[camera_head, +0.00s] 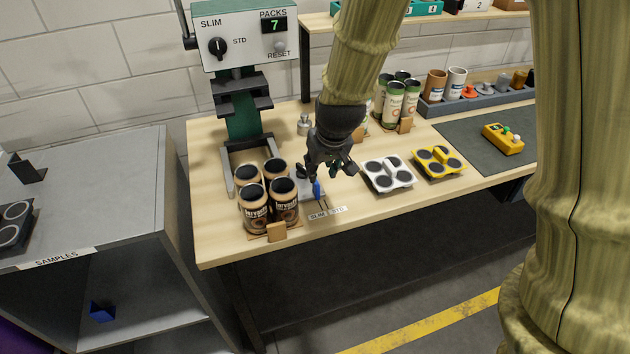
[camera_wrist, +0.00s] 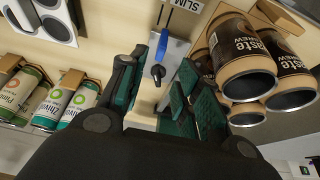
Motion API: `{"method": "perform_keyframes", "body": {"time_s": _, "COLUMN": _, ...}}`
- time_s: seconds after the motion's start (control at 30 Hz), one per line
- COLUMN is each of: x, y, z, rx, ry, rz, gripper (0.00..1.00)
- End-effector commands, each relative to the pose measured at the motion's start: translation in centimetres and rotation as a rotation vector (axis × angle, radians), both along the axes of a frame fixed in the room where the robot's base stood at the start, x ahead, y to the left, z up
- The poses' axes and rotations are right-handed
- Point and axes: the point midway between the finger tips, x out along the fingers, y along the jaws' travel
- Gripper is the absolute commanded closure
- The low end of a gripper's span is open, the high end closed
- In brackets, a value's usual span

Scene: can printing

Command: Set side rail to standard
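The side rail control is a small blue handle (camera_head: 317,188) at the table's front. It stands on a grey plate, above a label strip (camera_head: 327,213) reading SLIM and STD. The handle (camera_wrist: 162,45) also shows in the wrist view, beside a black knob (camera_wrist: 157,72); only the SLIM part of the label is readable there. I cannot tell which setting the handle is at. My gripper (camera_head: 331,170) is above and just behind the handle, pointing down. In the wrist view my gripper (camera_wrist: 158,92) is open and empty, its green-padded fingers either side of the knob.
Dark-labelled cans (camera_head: 268,195) stand close left of the handle, beside the press (camera_head: 240,105) with its SLIM/STD dial. White (camera_head: 388,174) and yellow (camera_head: 438,162) can carriers lie to the right. Green-labelled cans (camera_head: 395,104) stand behind. The table's front edge is near.

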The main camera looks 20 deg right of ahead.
Motion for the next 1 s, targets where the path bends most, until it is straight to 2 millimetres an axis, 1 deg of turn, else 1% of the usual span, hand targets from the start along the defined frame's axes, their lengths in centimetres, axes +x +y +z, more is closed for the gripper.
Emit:
{"method": "perform_keyframes", "body": {"time_s": 0.1, "x": 0.4, "y": 0.0, "z": -1.2, "rx": 0.0, "ry": 0.003, "rz": 0.001, "gripper": 0.67}}
{"method": "perform_keyframes", "body": {"time_s": 0.7, "x": 2.8, "y": 0.3, "z": -6.9, "rx": 0.0, "ry": 0.002, "rz": 0.003, "gripper": 0.67}}
{"method": "perform_keyframes", "body": {"time_s": 1.0, "x": 3.5, "y": 0.3, "z": -8.4, "rx": 0.0, "ry": 0.0, "rz": 0.003, "gripper": 0.67}}
